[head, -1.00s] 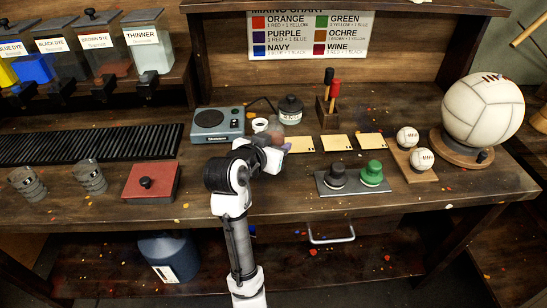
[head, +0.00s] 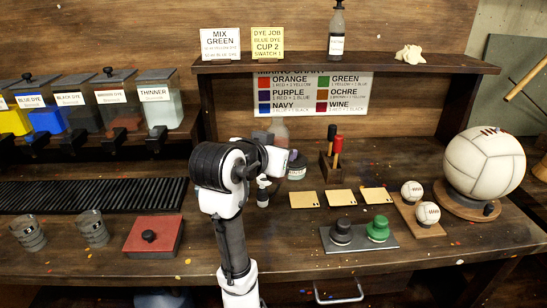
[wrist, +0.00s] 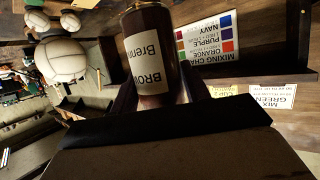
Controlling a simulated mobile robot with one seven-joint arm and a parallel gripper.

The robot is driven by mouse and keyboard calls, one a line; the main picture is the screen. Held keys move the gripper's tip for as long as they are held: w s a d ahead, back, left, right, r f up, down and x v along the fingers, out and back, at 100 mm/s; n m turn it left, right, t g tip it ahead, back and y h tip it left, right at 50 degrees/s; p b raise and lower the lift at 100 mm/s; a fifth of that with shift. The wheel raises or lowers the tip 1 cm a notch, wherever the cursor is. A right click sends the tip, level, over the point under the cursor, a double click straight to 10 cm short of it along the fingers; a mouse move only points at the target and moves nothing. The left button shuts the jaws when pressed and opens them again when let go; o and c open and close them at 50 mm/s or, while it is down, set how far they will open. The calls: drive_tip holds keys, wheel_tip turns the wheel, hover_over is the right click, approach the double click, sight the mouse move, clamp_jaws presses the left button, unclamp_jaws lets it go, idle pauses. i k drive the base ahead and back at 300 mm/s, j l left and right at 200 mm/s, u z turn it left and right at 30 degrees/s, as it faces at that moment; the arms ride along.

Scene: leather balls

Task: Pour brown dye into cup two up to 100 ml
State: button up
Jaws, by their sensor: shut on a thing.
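My gripper (head: 278,150) is shut on a bottle with a brown body and a pale label reading "BROW…" (wrist: 148,62), filling the middle of the wrist view. Two clear ribbed cups (head: 28,232) (head: 93,228) stand at the bench's front left, well left of my gripper. They look empty, and I cannot read which is cup two. A brown dye dispenser (head: 121,118) stands in the row at the back left.
A red box (head: 153,237) with a black knob lies right of the cups. A black slatted rack (head: 100,194) is behind them.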

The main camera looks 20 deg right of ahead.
sight(94, 230)
drive_tip(key=k+j, duration=0.2)
drive_tip(key=j, duration=0.15)
drive_tip(key=k+j, duration=0.45)
drive_tip(key=j, duration=0.25)
